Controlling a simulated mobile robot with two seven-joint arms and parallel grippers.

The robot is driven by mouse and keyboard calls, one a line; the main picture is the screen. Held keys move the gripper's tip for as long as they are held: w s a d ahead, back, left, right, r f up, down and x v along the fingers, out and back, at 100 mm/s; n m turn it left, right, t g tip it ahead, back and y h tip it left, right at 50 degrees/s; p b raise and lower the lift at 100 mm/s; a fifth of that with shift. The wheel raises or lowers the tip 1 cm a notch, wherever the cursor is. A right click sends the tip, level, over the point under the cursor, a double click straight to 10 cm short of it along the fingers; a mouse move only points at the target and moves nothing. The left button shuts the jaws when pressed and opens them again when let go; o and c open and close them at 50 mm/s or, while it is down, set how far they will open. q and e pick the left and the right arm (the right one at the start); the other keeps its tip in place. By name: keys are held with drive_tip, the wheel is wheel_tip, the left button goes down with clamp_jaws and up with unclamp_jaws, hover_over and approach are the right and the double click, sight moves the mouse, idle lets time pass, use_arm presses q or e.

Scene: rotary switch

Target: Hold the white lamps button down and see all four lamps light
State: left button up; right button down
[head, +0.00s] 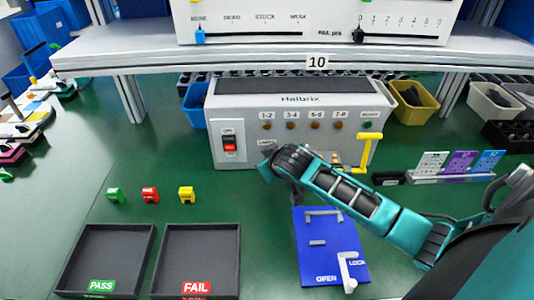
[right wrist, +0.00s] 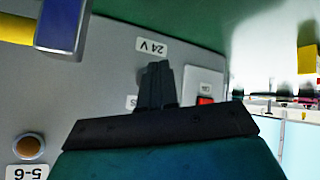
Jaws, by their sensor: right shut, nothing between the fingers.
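The grey test box (head: 225,110) stands at the back of the table. Its lamps 1-2 (head: 267,126), 3-4 (head: 292,126), 5-6 (head: 315,125) and 7-8 (head: 338,125) look dull amber-brown in the head view. In the right wrist view, upside down, the 5-6 lamp (right wrist: 28,146) is also dull brown. My right gripper (right wrist: 157,72) is shut and empty, its fingers at the panel by the 24 V label and the partly covered lamps label. The white lamps button is hidden behind the fingers; I cannot tell whether they touch it. My left gripper is not in view.
A red rocker switch (head: 229,144) sits left on the box, a yellow lever (head: 370,138) at its right. A blue OPEN/LOCK plate (head: 325,262) lies below my right arm. PASS (head: 105,232) and FAIL (head: 200,235) trays are front left. A shelf (head: 250,58) overhangs the box.

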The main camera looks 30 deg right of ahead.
idle(0.4)
drive_tip(key=shift+w+d, duration=0.25)
drive_tip(key=shift+w, duration=0.15)
drive_tip(key=shift+w+d, duration=0.25)
drive_tip(key=shift+w, duration=0.1)
idle(2.0)
drive_tip(key=shift+s+a, duration=0.1)
idle(3.0)
drive_tip(key=shift+s+a, duration=0.35)
drive_tip(key=shift+s, duration=0.3)
drive_tip(key=shift+s+a, duration=0.45)
drive_tip(key=shift+s, duration=0.25)
drive_tip(key=shift+s+a, duration=0.45)
drive_tip(key=shift+s, duration=0.3)
drive_tip(key=shift+s+a, duration=0.45)
drive_tip(key=shift+s, duration=0.25)
